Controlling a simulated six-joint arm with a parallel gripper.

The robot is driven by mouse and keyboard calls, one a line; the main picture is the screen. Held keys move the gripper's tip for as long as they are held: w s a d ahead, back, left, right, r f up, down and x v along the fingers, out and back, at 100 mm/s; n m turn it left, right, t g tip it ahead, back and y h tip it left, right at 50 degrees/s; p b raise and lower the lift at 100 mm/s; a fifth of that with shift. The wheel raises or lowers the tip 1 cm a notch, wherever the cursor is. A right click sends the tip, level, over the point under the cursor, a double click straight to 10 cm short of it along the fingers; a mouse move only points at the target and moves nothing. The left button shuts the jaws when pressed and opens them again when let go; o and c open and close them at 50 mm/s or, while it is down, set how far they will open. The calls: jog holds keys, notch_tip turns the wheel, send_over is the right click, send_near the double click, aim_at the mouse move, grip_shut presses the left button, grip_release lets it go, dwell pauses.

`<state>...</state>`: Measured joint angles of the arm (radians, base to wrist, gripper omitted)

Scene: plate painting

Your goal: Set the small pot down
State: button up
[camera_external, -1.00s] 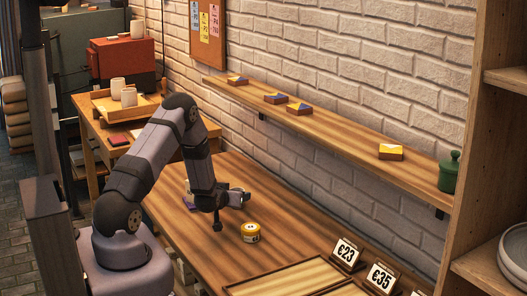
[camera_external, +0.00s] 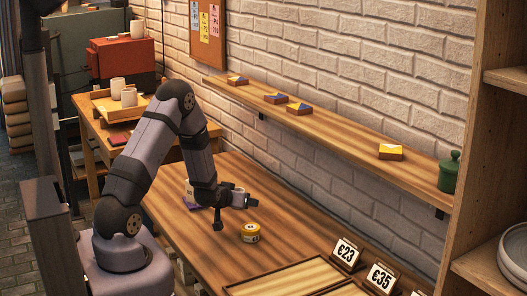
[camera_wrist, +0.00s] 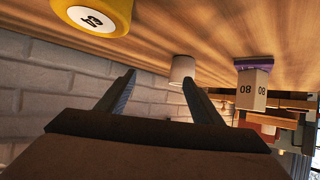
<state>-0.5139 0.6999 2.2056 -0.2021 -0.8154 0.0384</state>
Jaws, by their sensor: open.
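A small yellow pot (camera_external: 250,232) with a pale number label stands on the wooden table, just right of my gripper (camera_external: 230,211) in the external view. In the wrist view the pot (camera_wrist: 92,16) is at the upper left, outside the fingers and apart from them. My gripper (camera_wrist: 158,82) is open, with both fingers apart and nothing held between them. A small white cup (camera_wrist: 182,68) shows beyond the gap between the fingertips, on the table. Which pot the task means is not marked.
A pale block with a number (camera_wrist: 252,88) stands by a purple piece (camera_wrist: 253,63) at the wrist view's right. Framed panels (camera_external: 290,277) and price signs (camera_external: 346,252) are at the table's front right. A wall shelf (camera_external: 340,133) runs above. Table around the yellow pot is clear.

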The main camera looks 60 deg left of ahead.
jog(key=d+h, duration=0.1)
jog(key=d, duration=0.1)
jog(key=d+m+h, duration=0.1)
jog(key=d, duration=0.2)
jog(key=d+g+h, duration=0.1)
jog(key=d, duration=0.2)
jog(key=shift+w+d+r+m, duration=0.1)
jog(key=shift+d+r+m, duration=0.1)
jog(key=shift+r+m, duration=0.2)
jog(key=s+d+g+h, duration=0.1)
jog(key=d, duration=0.2)
jog(key=s+d+m+h, duration=0.1)
jog(key=s+d, duration=0.1)
jog(key=d, duration=0.2)
jog(key=s+d+r+m+g+h, duration=0.1)
jog(key=s+d, duration=0.1)
jog(key=d, duration=0.2)
jog(key=shift+s+d+g, duration=0.15)
jog(key=shift+s+g, duration=0.1)
jog(key=shift+g, duration=0.05)
jog(key=s+d+r+m+g, duration=0.1)
jog(key=s+d+m+g, duration=0.1)
jog(key=s+d, duration=0.3)
jog(key=s+d+r+m+g+h, duration=0.1)
jog(key=s+d, duration=0.4)
jog(key=s, duration=0.7)
jog(key=r+m+g, duration=0.1)
jog(key=g, duration=0.1)
jog(key=shift+s+g+h, duration=0.3)
jog(key=shift+s+g, duration=0.1)
